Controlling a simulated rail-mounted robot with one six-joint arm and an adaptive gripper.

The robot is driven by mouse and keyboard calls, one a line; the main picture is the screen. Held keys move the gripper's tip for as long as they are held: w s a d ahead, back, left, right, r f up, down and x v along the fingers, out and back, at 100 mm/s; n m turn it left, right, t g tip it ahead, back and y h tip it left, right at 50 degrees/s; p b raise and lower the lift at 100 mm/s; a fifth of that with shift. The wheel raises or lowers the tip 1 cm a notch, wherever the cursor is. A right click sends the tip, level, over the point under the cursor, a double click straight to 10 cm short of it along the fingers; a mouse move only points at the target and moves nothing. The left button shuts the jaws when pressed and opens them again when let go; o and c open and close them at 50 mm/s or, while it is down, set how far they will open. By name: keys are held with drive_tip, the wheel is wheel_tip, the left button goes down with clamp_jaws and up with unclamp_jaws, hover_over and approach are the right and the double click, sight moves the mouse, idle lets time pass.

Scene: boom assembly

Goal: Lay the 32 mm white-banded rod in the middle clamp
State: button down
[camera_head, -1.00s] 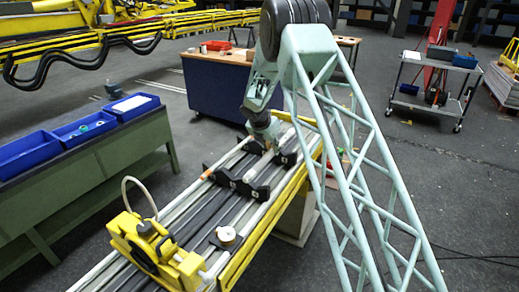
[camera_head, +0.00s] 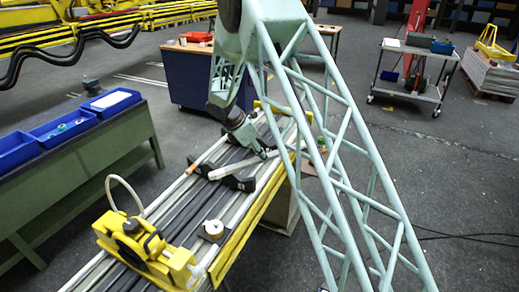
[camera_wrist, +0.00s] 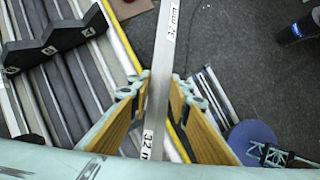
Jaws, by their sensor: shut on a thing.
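My gripper (camera_wrist: 157,95) is shut on a pale rod (camera_wrist: 163,62) whose white bands read "32 mm". The rod runs lengthwise between its fingers in the wrist view. In the head view my gripper (camera_head: 264,152) is over the far part of the rack, with the pale rod (camera_head: 232,167) crossing above it. A black clamp block (camera_wrist: 52,46) with several V notches and small white labels lies left of the rod in the wrist view, apart from it. The block also shows in the head view (camera_head: 237,182), partly behind the rod. The middle clamp's label is too small to read.
The yellow-edged rack (camera_head: 245,229) holds several grey and dark rods. A yellow fixture (camera_head: 145,246) with a hose and a white roll (camera_head: 213,228) are nearer. A green bench (camera_head: 95,160) with blue bins stands left. A blue disc (camera_wrist: 252,141) is below right.

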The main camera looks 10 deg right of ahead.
drive_tip(key=s+r+m+g, duration=0.2)
drive_tip(key=s+r+m, duration=0.1)
drive_tip(key=s, duration=0.8)
drive_tip(key=shift+s+m+g, duration=0.3)
drive_tip(key=shift+m, duration=0.6)
drive_tip(key=shift+r, duration=0.1)
